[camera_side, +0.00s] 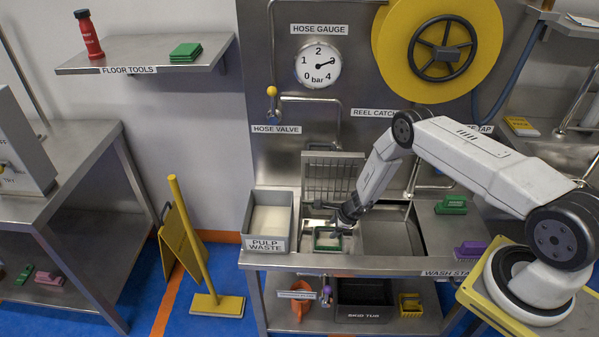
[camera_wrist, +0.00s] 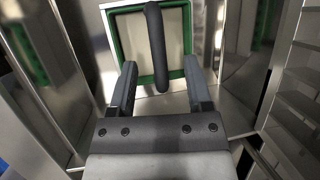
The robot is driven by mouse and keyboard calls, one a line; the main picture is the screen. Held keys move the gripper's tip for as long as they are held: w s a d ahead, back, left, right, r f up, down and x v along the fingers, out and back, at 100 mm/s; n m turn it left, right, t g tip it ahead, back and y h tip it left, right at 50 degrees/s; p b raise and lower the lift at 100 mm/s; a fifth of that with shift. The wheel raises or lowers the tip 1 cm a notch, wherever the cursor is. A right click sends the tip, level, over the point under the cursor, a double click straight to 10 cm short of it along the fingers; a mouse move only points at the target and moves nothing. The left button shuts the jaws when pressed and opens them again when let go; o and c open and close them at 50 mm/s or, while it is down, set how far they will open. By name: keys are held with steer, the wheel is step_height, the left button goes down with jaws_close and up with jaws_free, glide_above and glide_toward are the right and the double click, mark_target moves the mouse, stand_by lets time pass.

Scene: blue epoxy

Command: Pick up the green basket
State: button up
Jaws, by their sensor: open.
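The green basket (camera_side: 328,246) stands in the sink of the wash station in the side view. It is a small square basket with a green rim and a pale inside. In the wrist view the basket (camera_wrist: 113,45) fills the upper middle, and its dark handle (camera_wrist: 156,45) arches over it toward the camera. My gripper (camera_side: 343,222) is at the basket, reaching down from the right. In the wrist view my gripper (camera_wrist: 160,85) is open, with the near part of the handle between its two fingers and gaps on both sides. The exact depth is hard to tell.
A grey pulp waste bin (camera_side: 268,220) stands left of the sink. A wire rack (camera_side: 332,178) rises behind it. A green brush (camera_side: 451,204) and a purple brush (camera_side: 470,250) lie on the right counter. A yellow stand (camera_side: 208,270) is on the floor at left.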

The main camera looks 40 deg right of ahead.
steer(key=shift+x, duration=1)
jaws_close()
